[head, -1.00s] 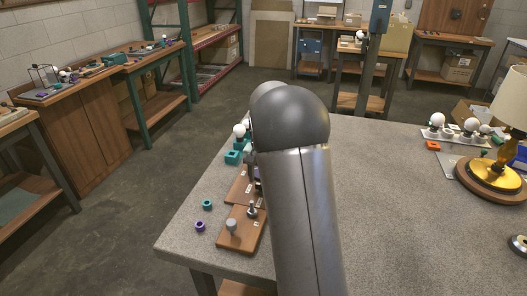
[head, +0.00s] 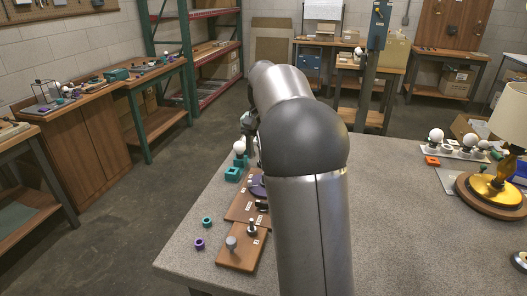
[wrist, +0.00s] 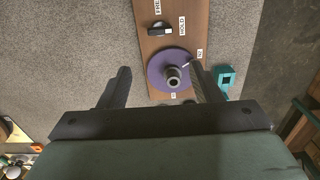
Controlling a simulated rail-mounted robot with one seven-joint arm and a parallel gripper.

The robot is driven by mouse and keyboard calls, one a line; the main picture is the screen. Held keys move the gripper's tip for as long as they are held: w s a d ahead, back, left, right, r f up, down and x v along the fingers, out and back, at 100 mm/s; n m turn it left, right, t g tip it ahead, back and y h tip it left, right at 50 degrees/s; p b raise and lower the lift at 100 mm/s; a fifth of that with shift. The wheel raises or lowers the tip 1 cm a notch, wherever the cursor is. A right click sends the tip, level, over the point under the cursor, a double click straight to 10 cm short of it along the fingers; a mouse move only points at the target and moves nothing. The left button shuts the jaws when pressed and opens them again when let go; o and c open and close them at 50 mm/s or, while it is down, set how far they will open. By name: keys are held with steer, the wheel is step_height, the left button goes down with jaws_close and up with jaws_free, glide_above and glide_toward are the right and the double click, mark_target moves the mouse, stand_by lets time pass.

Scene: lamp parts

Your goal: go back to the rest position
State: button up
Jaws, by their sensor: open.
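My gripper (wrist: 162,78) is open and empty in the wrist view, its two dark fingers apart. It hangs above a wooden board (wrist: 152,50) that carries a purple disc (wrist: 157,66) with a metal socket in its middle. The disc shows between the fingers, and a gap seems to separate them from it. A black knob (wrist: 158,28) sits on the board beside FREE and HOLD labels. In the head view my arm covers part of the board (head: 238,209) and the purple disc (head: 257,186); the fingers cannot be made out clearly there.
Teal blocks (head: 232,174), a teal ring (head: 207,222) and a purple ring (head: 199,244) lie near the table's left edge. A lamp (head: 495,185) and white bulbs (head: 436,136) stand at the right. The grey tabletop (head: 400,230) between is clear.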

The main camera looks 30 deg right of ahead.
stand_by(0.3)
steer(key=s+a+f+n, duration=0.3)
steer(key=s+a, duration=0.2)
steer(key=s, duration=0.4)
steer(key=s+a+f+n+p, duration=0.1)
steer(key=s+a+f+n, duration=0.2)
steer(key=s+a, duration=0.3)
steer(key=s+a+f+n+p, duration=0.1)
steer(key=s+a+f+n, duration=0.2)
steer(key=s, duration=1.1)
steer(key=a, duration=0.2)
steer(key=shift+a+f, duration=0.15)
steer(key=shift+a, duration=0.2)
